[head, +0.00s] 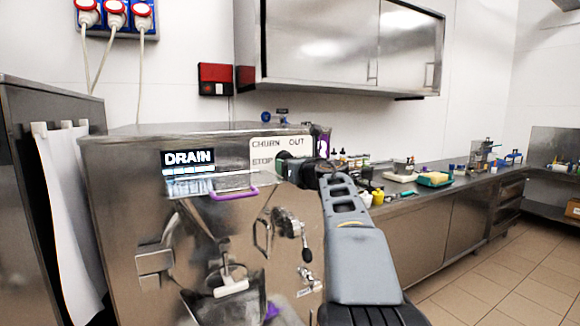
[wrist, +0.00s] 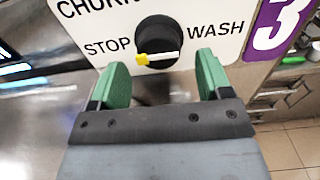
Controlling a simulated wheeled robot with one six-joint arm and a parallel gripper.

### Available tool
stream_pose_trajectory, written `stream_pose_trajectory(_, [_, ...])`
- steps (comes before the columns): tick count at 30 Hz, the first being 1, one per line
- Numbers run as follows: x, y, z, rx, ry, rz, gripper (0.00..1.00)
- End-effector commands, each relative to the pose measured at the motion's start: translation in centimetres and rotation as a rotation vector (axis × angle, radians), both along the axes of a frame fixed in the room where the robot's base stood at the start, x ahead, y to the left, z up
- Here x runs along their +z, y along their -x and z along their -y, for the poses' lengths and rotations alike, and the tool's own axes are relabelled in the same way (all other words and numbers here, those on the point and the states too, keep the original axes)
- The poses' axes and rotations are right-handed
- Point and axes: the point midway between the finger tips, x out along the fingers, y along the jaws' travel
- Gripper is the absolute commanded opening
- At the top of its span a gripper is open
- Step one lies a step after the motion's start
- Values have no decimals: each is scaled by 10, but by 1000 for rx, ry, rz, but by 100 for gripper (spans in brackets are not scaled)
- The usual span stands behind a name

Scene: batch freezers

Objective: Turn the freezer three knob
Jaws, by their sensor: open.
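The freezer three knob (wrist: 157,35) is a round black dial on a white label plate (wrist: 85,22) in the wrist view. STOP is printed to its left and WASH to its right. A white bar with a yellow left end lies nearly level across its lower part, the yellow end on the STOP side. My gripper (wrist: 161,64) is open, its green fingers apart at the lower left and lower right of the knob; I cannot tell whether they touch it. A purple 3 label (wrist: 278,22) is at the right. In the head view my gripper (head: 292,168) hides the knob.
The steel freezer (head: 120,210) has a DRAIN display (head: 188,158), a purple-edged clear guard (head: 215,185) and a front lever handle (head: 292,222). A counter (head: 440,190) with bottles and tubs runs to the right. Tiled floor (head: 500,275) is open at lower right.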

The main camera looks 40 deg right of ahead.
Motion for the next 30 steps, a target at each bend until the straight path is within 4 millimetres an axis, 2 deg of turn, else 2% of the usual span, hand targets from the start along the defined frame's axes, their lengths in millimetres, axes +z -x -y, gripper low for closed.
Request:
stream_pose_trajectory(9, [-1,66,-9,-4,1,2,72])
stream_pose_trajectory(15, [-1,97,-13,-3,1,0,72])
stream_pose_trajectory(21, [-1,113,-15,-1,1,0,72])
stream_pose_trajectory(30, [-1,117,-16,0,0,-1,72])
